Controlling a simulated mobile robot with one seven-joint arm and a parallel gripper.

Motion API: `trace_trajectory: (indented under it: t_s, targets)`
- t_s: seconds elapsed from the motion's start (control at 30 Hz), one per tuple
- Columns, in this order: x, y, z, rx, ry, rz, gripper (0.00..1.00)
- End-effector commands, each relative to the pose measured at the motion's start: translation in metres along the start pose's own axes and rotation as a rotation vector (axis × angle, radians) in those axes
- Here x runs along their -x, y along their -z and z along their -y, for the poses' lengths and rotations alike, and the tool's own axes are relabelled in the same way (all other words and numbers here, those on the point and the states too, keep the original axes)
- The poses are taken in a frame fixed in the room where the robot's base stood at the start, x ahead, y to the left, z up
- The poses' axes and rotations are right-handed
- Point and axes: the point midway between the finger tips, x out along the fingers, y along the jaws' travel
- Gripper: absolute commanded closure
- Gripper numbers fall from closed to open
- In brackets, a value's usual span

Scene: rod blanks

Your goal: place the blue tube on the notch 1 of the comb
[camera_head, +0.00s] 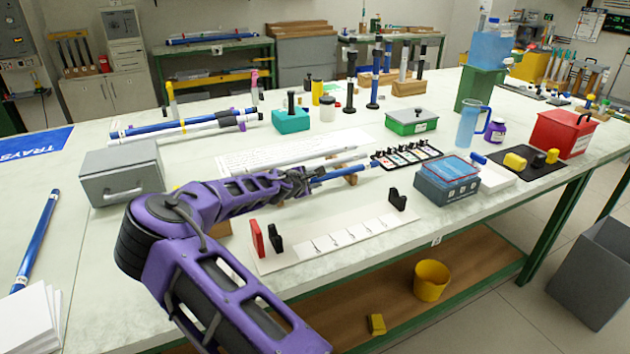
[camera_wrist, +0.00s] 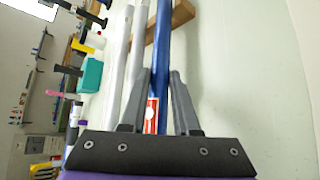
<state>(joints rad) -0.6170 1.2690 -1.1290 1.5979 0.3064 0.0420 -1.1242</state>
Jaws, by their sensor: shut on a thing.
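The blue tube (camera_head: 331,175) is in my gripper (camera_head: 308,181), above the middle of the table. In the wrist view the blue tube (camera_wrist: 164,45) runs away from me between the two grey fingers (camera_wrist: 160,80), which are shut on it. A red and white label shows on it there. Its far part is over or on a wooden support (camera_wrist: 183,14); I cannot tell whether they touch. No comb is clearly marked. A white board (camera_head: 300,262) with black uprights, a red end piece and several labelled places lies in front of my gripper.
Pale tubes (camera_wrist: 113,60) lie left of the blue one. A black rack (camera_head: 407,156) with coloured cards stands beyond the tube's end. A grey box (camera_head: 122,172) is at left, a blue-grey bin (camera_head: 447,182) at right. More tubes (camera_head: 180,128) lie behind.

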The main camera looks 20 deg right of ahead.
Motion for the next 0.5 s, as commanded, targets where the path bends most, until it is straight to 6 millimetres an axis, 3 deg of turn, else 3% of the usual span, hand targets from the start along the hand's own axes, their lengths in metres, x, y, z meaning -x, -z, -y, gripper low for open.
trace_trajectory:
  t_s: [0.2,0.23,0.37,0.5]
  targets:
    - [-0.0022,0.0023,0.0040,0.001,0.000,0.000,1.00]
    - [-0.0015,0.0015,0.0027,0.001,0.000,0.000,0.65]
    - [-0.0014,0.0015,0.0025,0.001,0.000,0.000,0.42]
    - [-0.0013,0.0015,0.0025,0.001,0.000,0.000,0.41]
